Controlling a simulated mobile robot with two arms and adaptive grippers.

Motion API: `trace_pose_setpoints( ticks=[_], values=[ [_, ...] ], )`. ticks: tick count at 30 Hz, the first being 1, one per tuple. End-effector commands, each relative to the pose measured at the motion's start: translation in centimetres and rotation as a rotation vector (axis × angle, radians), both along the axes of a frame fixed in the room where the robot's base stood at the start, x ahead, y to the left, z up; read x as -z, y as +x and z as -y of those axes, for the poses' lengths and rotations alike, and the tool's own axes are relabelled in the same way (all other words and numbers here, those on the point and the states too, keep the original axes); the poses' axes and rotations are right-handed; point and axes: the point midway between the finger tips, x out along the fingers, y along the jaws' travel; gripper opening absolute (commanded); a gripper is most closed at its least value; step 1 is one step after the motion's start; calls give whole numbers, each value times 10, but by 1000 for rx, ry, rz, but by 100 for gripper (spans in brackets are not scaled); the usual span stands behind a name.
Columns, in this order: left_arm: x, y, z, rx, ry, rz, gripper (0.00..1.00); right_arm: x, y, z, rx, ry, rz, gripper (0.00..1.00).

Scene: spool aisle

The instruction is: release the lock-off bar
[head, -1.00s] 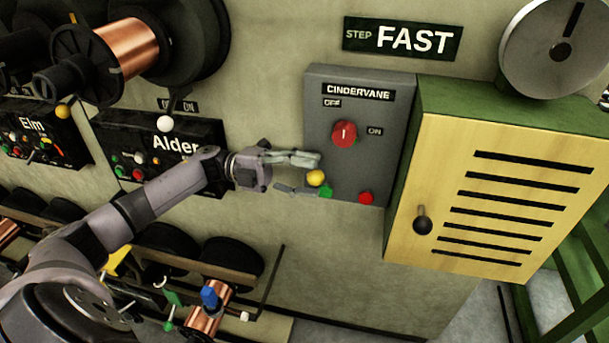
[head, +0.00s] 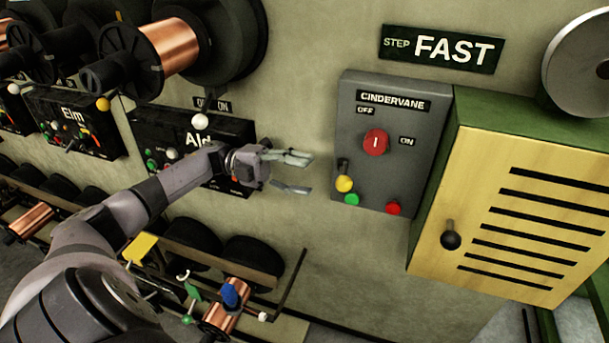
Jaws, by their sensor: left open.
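The grey CINDERVANE control box (head: 350,125) is on the wall right of centre. It carries a red round dial (head: 375,142) between OFF and ON labels, with its white mark roughly upright. Below it, a short dark lever with a yellow knob (head: 344,184) hangs down at the box's lower left. No part is labelled lock-off bar; this lever may be it, but I cannot tell. My left gripper (head: 300,173) is open and empty, its fingers pointing right, apart from and left of the yellow knob. My right gripper is out of view.
A yellow-fronted cabinet (head: 500,210) with a black handle juts out at right. The Alder panel (head: 160,135) is behind my left arm. Copper spools (head: 168,55) project at upper left.

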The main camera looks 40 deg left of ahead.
Motion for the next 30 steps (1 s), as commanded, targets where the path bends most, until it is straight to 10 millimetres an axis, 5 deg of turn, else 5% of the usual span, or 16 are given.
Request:
trace_pose_setpoints(
  ticks=[8, 11, 16, 20, 25, 30],
  values=[
    [15, 4, 18, -23, 13, -21, 34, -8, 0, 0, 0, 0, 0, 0],
    [41, 9, 48, -72, 43, -52, 28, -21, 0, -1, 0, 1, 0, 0],
    [100, 6, 128, -226, 135, -83, 16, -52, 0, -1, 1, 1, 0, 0],
    [124, -6, 186, -396, 210, -58, 8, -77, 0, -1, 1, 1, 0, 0],
    [110, -24, 230, -687, 287, 3, 0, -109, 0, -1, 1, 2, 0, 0],
    [59, -43, 226, -1036, 348, 52, 0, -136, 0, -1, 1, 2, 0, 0]
  ],
)
